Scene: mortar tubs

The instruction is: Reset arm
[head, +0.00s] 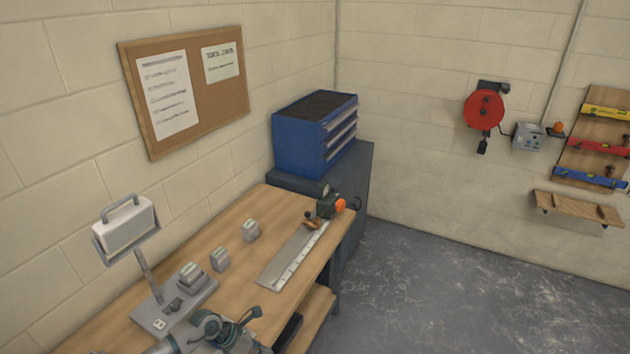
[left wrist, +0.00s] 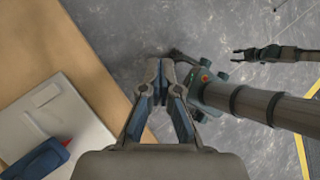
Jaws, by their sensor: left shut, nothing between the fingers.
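My left gripper (left wrist: 161,68) shows in the left wrist view, its fingertips together with nothing between them. It is over the grey floor just beyond the edge of the wooden workbench (left wrist: 95,50). In the head view, parts of my left arm show at the bottom, in front of the bench; I cannot make out the fingertips there. In the left wrist view, more of my own arm links come in from the right. A small claw-like end (left wrist: 240,57) there may be my right gripper, but it is too small to tell its state.
The workbench (head: 245,212) carries a metal ruler plate (head: 292,258), several small grey blocks, a lamp (head: 125,225) and a green-and-orange tool (head: 330,206). A blue drawer box (head: 300,140) stands on a dark cabinet (head: 350,190). The floor (head: 440,290) to the right is clear.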

